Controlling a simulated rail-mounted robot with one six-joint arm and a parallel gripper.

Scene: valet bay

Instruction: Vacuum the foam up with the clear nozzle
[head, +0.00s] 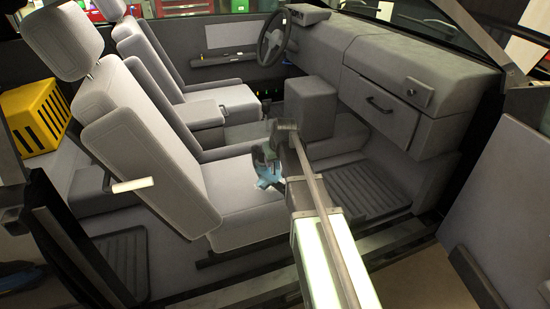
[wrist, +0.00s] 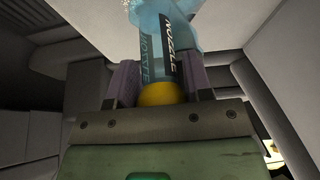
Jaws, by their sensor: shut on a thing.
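The clear nozzle (wrist: 165,50) is pale blue, see-through, and marked NOZZLE. It sits between the two fingers of my gripper (wrist: 163,82), which is shut on it. A rounded yellow part (wrist: 160,93) shows at its near end. In the head view the nozzle (head: 268,176) hangs below my gripper (head: 268,160), over the front edge of the near seat (head: 240,195). I cannot tell whether it touches the cushion. A few white specks (wrist: 127,5) show at the top of the wrist view; I cannot tell whether they are foam. No foam is clear in the head view.
The dashboard (head: 400,75) and glove box (head: 395,115) are right of my arm. A center console block (head: 306,105) stands beyond my gripper. A ribbed floor mat (head: 368,188) lies in the footwell. A yellow crate (head: 38,115) is behind the seats.

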